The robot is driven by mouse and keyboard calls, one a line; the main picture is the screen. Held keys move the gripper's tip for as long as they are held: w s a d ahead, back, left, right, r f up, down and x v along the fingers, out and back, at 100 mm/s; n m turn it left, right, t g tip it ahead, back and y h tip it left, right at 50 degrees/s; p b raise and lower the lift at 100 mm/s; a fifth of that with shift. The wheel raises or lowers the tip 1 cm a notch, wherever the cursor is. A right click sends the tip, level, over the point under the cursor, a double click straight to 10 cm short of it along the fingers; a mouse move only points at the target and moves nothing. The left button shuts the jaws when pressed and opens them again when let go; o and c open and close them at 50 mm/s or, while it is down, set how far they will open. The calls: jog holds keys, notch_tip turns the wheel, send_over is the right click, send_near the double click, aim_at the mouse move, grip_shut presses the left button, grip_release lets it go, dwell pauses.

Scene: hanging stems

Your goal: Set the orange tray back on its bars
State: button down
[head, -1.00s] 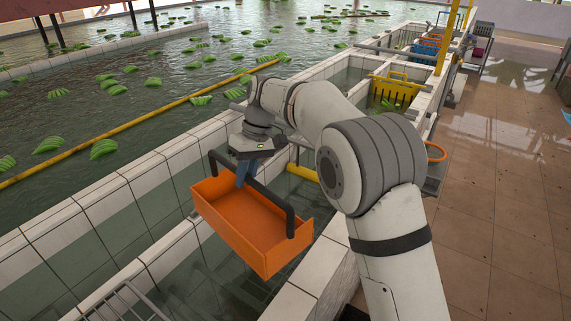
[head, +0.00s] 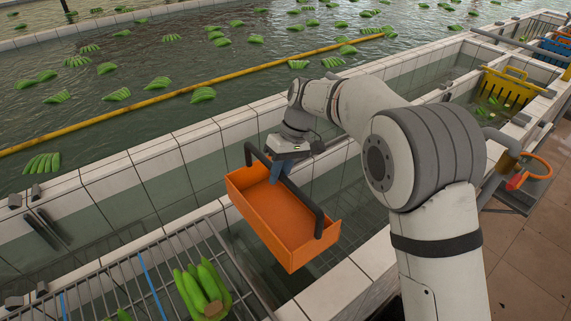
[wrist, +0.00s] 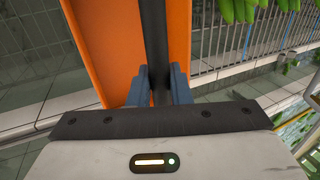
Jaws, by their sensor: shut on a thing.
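The orange tray (head: 285,222) hangs from its dark handle below my gripper (head: 279,172) in the head view. The tray is empty as far as I can see, and it is tilted in the picture over the water channel. In the wrist view, my gripper's blue fingers (wrist: 159,85) are shut on the dark handle (wrist: 153,40), with the orange tray (wrist: 95,50) beyond it. A rack of metal bars (head: 135,272) lies to the lower left of the tray in the head view, apart from it. The bars also show in the wrist view (wrist: 230,38).
Green bananas (head: 203,290) lie on the bars at the front. White tiled walls (head: 160,170) edge the channel on both sides. A yellow basket (head: 508,88) stands farther along to the right. An orange ring (head: 536,165) sits right of my arm.

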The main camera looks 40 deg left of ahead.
aim_at(284, 217)
jog(key=shift+f+b, duration=5.1)
jog(key=shift+f, duration=5.45)
jog(key=shift+f+b, duration=0.75)
jog(key=shift+f, duration=0.25)
jog(key=shift+f+b, duration=0.3)
jog(key=shift+f, duration=0.1)
jog(key=c, duration=1.3)
grip_release()
jog(key=shift+o, duration=0.2)
jog(key=shift+r, duration=0.1)
